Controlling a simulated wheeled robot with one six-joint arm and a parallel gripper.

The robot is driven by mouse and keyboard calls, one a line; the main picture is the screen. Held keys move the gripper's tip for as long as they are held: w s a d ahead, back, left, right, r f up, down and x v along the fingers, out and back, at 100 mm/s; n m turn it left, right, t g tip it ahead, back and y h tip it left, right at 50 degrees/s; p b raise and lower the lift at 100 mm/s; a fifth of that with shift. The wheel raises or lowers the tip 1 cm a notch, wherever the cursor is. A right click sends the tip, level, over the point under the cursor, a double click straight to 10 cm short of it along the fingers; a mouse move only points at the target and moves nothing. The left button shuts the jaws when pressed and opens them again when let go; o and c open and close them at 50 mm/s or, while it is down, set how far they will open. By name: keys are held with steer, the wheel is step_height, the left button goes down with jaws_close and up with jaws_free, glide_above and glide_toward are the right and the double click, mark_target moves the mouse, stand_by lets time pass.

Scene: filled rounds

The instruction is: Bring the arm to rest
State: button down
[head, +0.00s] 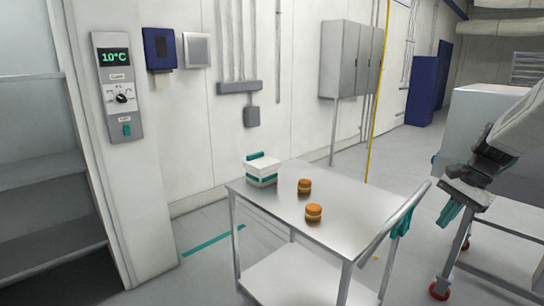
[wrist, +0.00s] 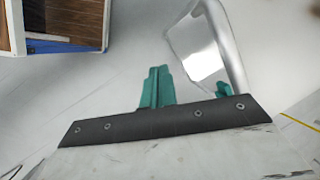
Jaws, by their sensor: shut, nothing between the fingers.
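My gripper (head: 449,214) hangs at the right in the head view, to the right of the steel cart's handle and apart from it. Its teal fingers are together and hold nothing. In the wrist view the closed fingers (wrist: 157,88) point over the pale floor. My arm reaches in from the right edge of the head view.
A steel cart (head: 340,235) bears two orange-brown round items (head: 304,186) (head: 313,212) and a white-and-teal box (head: 261,171). Something teal (head: 401,223) hangs at its handle (head: 395,222). A grey cabinet on red casters (head: 480,120) stands right. Shelves (head: 40,190) are left.

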steer(key=s+a+r+n+h, duration=0.1)
steer(key=s+a+n, duration=0.3)
steer(key=s, duration=0.5)
steer(key=s+a+r+n+h, duration=0.1)
steer(key=s+a+n, duration=0.3)
steer(key=s+a, duration=0.4)
steer(key=s+a+r+n+t+h, duration=0.1)
steer(key=s+a+n, duration=0.4)
steer(key=s, duration=0.6)
steer(key=shift+s+a+r+h, duration=0.15)
steer(key=shift+a+r+h, duration=0.6)
steer(key=shift+r, duration=0.6)
